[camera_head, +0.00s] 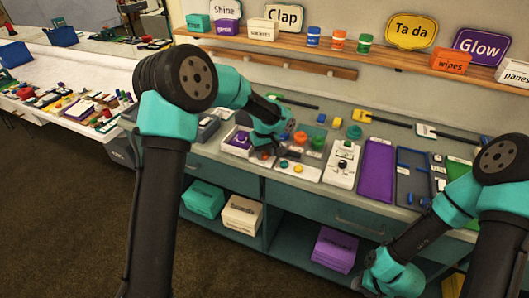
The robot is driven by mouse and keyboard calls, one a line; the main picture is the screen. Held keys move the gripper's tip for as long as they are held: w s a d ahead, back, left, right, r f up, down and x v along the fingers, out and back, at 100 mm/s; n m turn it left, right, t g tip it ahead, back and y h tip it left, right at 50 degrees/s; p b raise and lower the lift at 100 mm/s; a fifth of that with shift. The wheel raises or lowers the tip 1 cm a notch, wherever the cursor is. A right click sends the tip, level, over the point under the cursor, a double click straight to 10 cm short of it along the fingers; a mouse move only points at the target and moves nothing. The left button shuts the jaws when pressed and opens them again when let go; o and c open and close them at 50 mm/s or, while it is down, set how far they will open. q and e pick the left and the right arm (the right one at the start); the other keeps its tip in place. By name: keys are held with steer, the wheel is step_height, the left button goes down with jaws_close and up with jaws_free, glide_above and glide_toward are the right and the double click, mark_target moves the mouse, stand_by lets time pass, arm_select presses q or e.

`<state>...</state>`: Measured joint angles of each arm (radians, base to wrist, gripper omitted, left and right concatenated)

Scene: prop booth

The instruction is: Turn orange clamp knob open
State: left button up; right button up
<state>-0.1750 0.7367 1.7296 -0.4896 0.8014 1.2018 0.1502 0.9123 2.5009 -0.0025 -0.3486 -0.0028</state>
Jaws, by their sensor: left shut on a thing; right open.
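The orange clamp knob (264,155) shows as a small orange patch at the back bench, low in front of the purple part. My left gripper (262,150) reaches down over it and is shut on it. The fingers and wrist hide most of the knob and its clamp, so I cannot tell how far it is turned. My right gripper (358,284) hangs low at the bottom of the view, in front of the bench and away from the knob. It is open and small in the picture.
A white switch box (341,166) and a purple tray (376,170) stand to the right. A shelf (350,58) with signs runs above.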

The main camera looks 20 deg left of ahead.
mark_target(264, 153)
arm_select(q)
steer(key=o, duration=0.9)
step_height(264, 153, up, 17)
steer(key=shift+r, duration=0.2)
stand_by(0.4)
